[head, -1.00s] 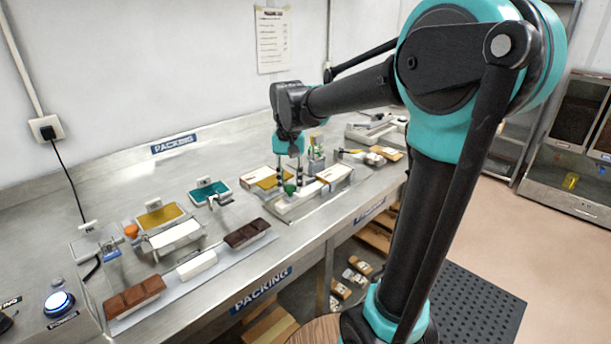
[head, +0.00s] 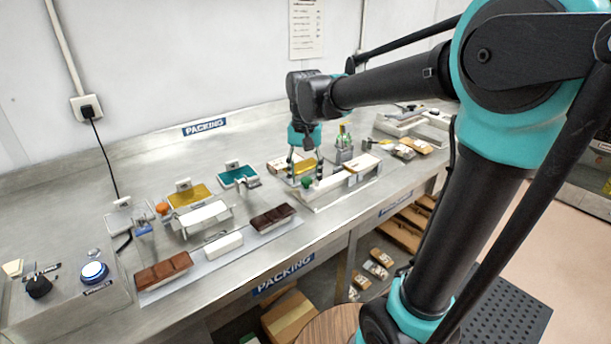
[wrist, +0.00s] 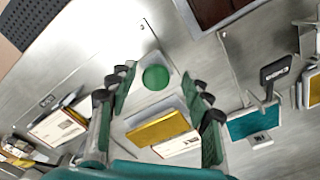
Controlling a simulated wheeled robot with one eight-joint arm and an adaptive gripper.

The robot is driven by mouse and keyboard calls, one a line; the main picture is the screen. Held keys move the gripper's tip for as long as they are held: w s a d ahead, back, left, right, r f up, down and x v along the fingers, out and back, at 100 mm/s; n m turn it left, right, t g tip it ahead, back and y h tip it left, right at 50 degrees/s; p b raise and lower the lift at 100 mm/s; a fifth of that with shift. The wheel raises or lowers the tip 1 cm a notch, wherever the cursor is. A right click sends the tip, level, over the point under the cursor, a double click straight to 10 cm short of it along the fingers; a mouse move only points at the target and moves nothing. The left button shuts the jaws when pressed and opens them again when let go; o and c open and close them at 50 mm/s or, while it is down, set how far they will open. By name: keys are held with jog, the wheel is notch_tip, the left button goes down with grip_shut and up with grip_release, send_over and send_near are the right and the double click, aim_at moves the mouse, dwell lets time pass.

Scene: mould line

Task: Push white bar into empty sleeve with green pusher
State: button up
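The green pusher's round knob (head: 307,182) stands at the left end of a pale fixture on the bench. A white bar (head: 331,182) lies in the fixture just right of the knob. A pale sleeve (head: 363,162) is at the fixture's right end; its inside cannot be seen. My gripper (head: 305,175) points down above the knob, its fingers spread. In the wrist view the knob (wrist: 155,77) shows in the gap between the two fingers, with space on both sides. The fingers do not seem to touch it.
A yellow-topped box (head: 304,167) lies behind the gripper. Chocolate bars (head: 272,219) and another white bar (head: 223,245) lie on a strip along the front edge. A teal pad (head: 238,176) and yellow pad (head: 188,196) stand to the left. Small bottles (head: 344,143) stand behind the fixture.

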aim_at(305, 180)
notch_tip(305, 180, up, 12)
dwell(0.7)
jog(key=shift+s, duration=0.1)
